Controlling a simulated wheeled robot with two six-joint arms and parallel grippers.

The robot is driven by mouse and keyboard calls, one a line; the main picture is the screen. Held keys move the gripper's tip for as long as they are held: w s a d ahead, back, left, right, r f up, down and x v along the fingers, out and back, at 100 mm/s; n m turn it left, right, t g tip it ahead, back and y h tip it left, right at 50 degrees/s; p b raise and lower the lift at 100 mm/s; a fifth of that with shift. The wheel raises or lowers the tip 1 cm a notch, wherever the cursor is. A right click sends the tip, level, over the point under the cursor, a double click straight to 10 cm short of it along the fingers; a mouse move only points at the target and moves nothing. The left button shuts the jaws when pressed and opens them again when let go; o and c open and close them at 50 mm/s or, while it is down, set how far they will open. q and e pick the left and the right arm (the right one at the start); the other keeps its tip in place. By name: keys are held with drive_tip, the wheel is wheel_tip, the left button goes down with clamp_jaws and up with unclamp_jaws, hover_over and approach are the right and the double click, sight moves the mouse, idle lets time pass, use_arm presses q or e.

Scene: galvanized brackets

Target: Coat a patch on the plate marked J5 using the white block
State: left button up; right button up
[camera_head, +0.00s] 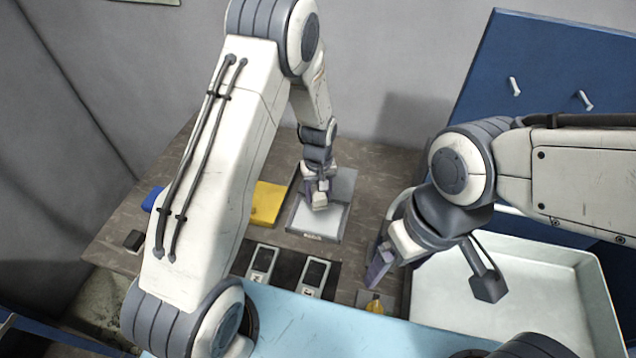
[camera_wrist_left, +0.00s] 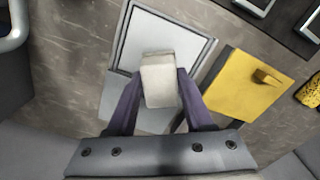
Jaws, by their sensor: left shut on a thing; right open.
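My left gripper (camera_head: 318,192) is shut on the white block (camera_wrist_left: 160,82), which also shows at its fingertips in the head view (camera_head: 319,202). The block is over a pale framed plate (camera_head: 325,223), which shows below it in the left wrist view (camera_wrist_left: 168,38). I cannot tell whether the block touches the plate. A small label sits on the plate's near edge, too small to read here. My right gripper (camera_head: 384,262) is open and empty, right of the plate, beside the white tray.
A yellow plate (camera_head: 268,203) lies left of the pale plate. Two dark-faced panels (camera_head: 263,262) (camera_head: 313,274) lie in front. A small yellow object (camera_head: 375,306) sits near the white tray (camera_head: 418,315). A blue board (camera_head: 545,65) with hooks stands behind.

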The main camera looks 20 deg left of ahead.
sight(318, 216)
use_arm(q)
drive_tip(key=shift+f+b, duration=2.3)
drive_tip(key=shift+f, duration=0.7)
drive_tip(key=shift+s+f+b, duration=0.1)
drive_tip(key=shift+f+b, duration=0.3)
drive_tip(key=shift+f, duration=0.15)
drive_tip(key=shift+r, duration=0.1)
drive_tip(key=shift+r+p, duration=2.65)
drive_tip(key=shift+r, duration=0.85)
drive_tip(key=shift+f, duration=0.15)
